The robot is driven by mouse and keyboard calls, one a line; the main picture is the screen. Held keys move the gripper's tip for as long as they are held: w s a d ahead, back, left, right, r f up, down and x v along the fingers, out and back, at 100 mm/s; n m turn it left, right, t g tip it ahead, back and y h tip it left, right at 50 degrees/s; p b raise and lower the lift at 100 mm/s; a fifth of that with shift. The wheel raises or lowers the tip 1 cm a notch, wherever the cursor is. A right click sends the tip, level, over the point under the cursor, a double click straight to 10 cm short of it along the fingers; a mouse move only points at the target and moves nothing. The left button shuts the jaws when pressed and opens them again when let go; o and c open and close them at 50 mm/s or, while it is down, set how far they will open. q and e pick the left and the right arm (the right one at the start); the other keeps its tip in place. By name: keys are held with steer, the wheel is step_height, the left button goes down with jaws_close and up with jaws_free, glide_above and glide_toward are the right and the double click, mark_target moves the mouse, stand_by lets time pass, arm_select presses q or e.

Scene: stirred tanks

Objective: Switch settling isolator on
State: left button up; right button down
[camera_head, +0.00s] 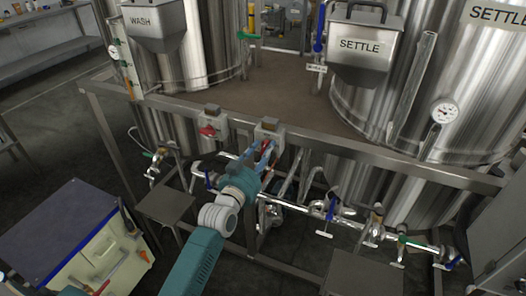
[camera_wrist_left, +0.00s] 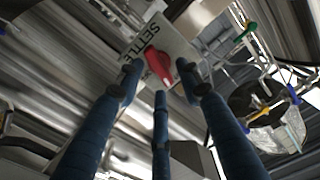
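The settling isolator (camera_head: 269,128) is a grey box on the frame rail between the two tanks, with a red handle (camera_head: 265,146). In the left wrist view its pale plate (camera_wrist_left: 182,48) carries partly cut-off "SETTLE" lettering. The red handle (camera_wrist_left: 159,66) there lies roughly across the line of lettering. My left gripper (camera_head: 266,153) is in front of this isolator. In the wrist view its blue fingers (camera_wrist_left: 160,82) are spread, with the handle showing between the fingertips. Contact cannot be told. My right gripper is not in view.
A second isolator (camera_head: 211,124) with a red handle sits just left on the same rail (camera_head: 330,146). Pipes with valves (camera_head: 330,209) run below. The WASH tank (camera_head: 205,45) and SETTLE tank (camera_head: 385,90) stand behind. A blue-topped cabinet (camera_head: 60,225) is at lower left.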

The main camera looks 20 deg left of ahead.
arm_select(q)
jaws_close()
steer(key=shift+r+n+p, duration=0.2)
steer(key=shift+n+p, duration=0.35)
steer(key=shift+n, duration=0.15)
steer(key=shift+a+f+n+p, duration=0.15)
steer(key=shift+n+p, duration=0.25)
steer(key=shift+n, duration=0.6)
jaws_free()
steer(key=s, duration=1.2)
steer(key=shift+a, duration=0.25)
